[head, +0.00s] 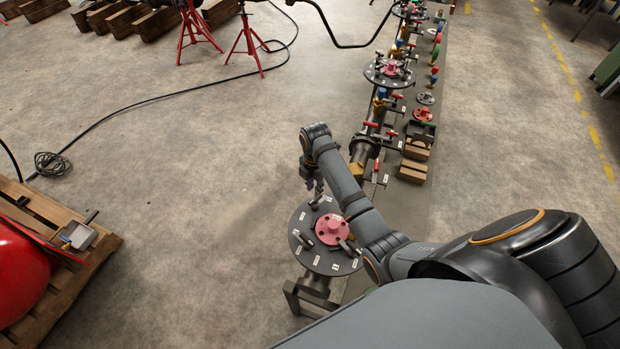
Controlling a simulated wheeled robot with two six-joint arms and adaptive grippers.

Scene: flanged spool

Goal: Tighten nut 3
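A dark round plate (346,262) with small white labels around its rim stands on a low stand in the lower middle of the head view. A pink-red flange (329,231) sits at its middle, with several small metal parts on and around it. The labels are too small to read, so I cannot tell which nut is nut 3. My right arm reaches in from the lower right and covers the plate's right side. My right gripper (317,192) points down at the plate's far edge; its fingers are too small to tell open from shut. My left gripper is out of view.
A pipe line with valves and a second round flanged plate (388,72) runs away beyond my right arm. Wooden blocks (414,160) lie beside it. A pallet (60,262) with a red rounded object (20,275) stands at left.

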